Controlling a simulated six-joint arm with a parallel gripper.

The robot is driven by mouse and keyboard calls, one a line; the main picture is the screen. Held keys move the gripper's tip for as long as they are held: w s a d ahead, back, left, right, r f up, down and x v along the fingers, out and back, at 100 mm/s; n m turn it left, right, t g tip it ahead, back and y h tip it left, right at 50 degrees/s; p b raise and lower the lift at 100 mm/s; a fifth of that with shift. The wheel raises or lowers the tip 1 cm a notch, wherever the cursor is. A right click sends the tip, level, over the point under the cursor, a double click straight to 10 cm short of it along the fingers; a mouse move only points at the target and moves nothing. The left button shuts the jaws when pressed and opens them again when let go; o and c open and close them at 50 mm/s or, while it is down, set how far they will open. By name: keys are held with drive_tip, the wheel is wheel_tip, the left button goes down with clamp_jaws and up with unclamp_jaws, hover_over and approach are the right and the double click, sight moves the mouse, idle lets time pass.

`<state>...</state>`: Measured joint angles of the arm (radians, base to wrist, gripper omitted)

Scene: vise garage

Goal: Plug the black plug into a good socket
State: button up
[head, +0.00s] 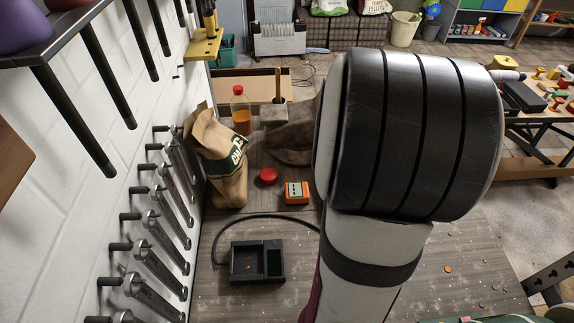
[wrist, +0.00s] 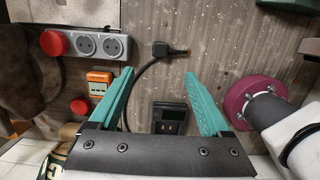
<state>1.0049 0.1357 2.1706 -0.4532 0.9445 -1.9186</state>
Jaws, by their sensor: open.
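The black plug (wrist: 170,49) lies on the worktop in the wrist view, its black cable (wrist: 138,80) curving away to the left and down. A grey power strip (wrist: 126,47) lies left of it, with two round sockets showing: one socket (wrist: 86,45) in the middle and one socket (wrist: 112,47) at the right. A red round piece (wrist: 54,43) covers the strip's left end. My gripper (wrist: 160,73) is open and empty, its teal fingers apart on either side below the plug in the picture. In the head view my arm hides the gripper, plug and strip; part of the cable (head: 265,217) shows.
A black tray (head: 284,262) stands at the front left. An orange box (head: 297,192), red cap (head: 268,176), paper bag (head: 218,155), orange bottle (head: 241,120) and mallet (head: 277,110) stand farther back. Wrenches (head: 150,230) hang on the left wall. Worktop around the plug is mostly clear.

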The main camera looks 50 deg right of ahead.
drive_tip(key=f, duration=0.7)
drive_tip(key=s+d+f, duration=0.1)
drive_tip(key=f, duration=0.2)
drive_tip(key=shift+f, duration=0.25)
drive_tip(key=shift+f, duration=0.1)
wheel_tip(320, 180, down, 5)
clamp_jaws()
idle(0.3)
